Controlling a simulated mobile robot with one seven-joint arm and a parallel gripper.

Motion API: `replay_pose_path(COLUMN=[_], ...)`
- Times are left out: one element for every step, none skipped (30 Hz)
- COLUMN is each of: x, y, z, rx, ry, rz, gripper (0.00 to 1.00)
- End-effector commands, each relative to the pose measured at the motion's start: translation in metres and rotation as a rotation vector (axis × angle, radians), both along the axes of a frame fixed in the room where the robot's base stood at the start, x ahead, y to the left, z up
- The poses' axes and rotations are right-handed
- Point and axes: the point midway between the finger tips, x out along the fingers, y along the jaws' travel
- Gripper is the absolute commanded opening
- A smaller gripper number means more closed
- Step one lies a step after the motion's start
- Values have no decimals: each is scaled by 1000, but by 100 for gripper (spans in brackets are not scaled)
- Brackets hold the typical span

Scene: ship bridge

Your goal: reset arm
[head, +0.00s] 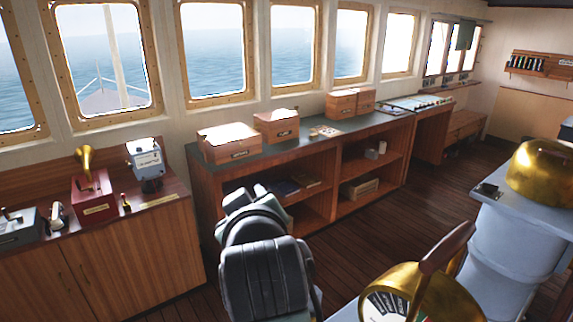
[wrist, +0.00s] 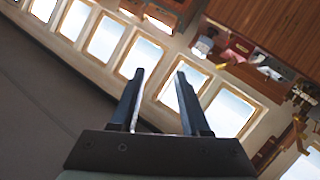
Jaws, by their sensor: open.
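My gripper (wrist: 160,78) shows in the wrist view with its two dark fingers apart and nothing between them. Behind it the wrist view is tilted and shows the row of windows and the wooden cabinet. In the head view my arm (head: 262,262) is folded low in the middle, in front of the wooden shelf unit. The gripper's fingers cannot be made out in the head view.
A shelf unit (head: 205,182) with several wooden boxes stands under the windows. A cabinet (head: 130,245) at left bears a red device (head: 93,197) and a grey-blue device (head: 147,163). A brass telegraph (head: 405,295) and a white pedestal (head: 510,235) stand at right. Wooden floor (head: 440,175) is clear between.

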Motion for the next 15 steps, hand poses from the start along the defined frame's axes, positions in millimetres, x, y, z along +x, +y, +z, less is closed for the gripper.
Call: replay_pose_path(x=[-8,-14,-24,-33,-43,-58,-71,-84,-101,-113,-126,-140,-150,-159,-169], y=[0,-2,-6,-9,-13,-19,-24,-28,-34,-39,-42,-47,-50,-53,-55], z=[38,61,90,111,131,156,173,189,208,220,231,243,251,257,263], rx=[76,121,180,224,267,322,361,398,442,471,498,528,547,564,581], ry=[-127,-199,-295,-366,-435,-525,-589,-650,-726,-779,-827,-882,-919,-951,-985], rz=[-20,-31,-46,-53,-60,-67,-70,-72,-71,-71,-68,-65,-63,-60,-55], gripper=[46,46,46,46,46,46,46,46,46,46,46,46,46,46,46])
